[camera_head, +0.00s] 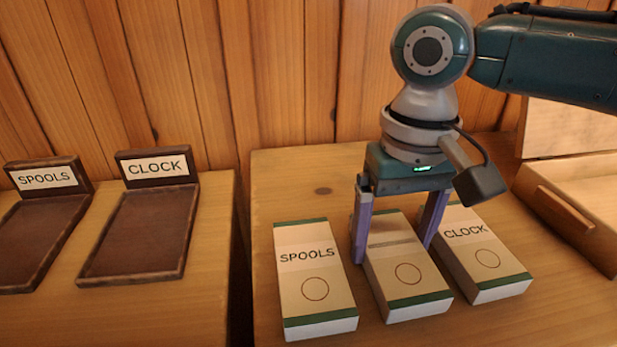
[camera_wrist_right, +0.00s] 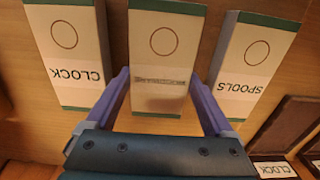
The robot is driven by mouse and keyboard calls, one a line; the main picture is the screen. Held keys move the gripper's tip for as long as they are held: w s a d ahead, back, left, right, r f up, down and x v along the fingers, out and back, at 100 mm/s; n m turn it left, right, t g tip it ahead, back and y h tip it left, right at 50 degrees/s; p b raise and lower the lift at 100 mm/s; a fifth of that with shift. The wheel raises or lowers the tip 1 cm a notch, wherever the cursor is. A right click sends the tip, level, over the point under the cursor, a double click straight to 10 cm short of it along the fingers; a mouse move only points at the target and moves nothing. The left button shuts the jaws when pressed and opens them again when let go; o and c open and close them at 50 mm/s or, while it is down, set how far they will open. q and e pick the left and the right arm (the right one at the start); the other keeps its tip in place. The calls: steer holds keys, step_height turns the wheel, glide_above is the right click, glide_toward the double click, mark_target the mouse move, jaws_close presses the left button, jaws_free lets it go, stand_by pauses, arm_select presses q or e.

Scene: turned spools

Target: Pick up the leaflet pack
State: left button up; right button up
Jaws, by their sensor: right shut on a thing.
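Three cream packs with green ends lie side by side on the wooden table. The left one, marked SPOOLS (camera_head: 316,276), and the right one, marked CLOCK (camera_head: 478,255), each have a circle. The middle pack (camera_head: 408,275) has a circle and a narrow printed strip that I cannot read. My right gripper (camera_head: 393,252) points down with its purple fingers on both long sides of the middle pack, shut on it. The right wrist view shows the middle pack (camera_wrist_right: 163,45) between the fingers. The middle pack appears to rest on the table. My left gripper is not in view.
Two dark trays stand on the left table, with signs SPOOLS (camera_head: 45,178) and CLOCK (camera_head: 157,168). A gap separates the tables. An open wooden box (camera_head: 565,210) stands at the right. A plank wall (camera_head: 290,80) is behind. The neighbouring packs lie close to the fingers.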

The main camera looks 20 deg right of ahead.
steer(key=c, duration=0.4)
steer(key=shift+r, duration=0.1)
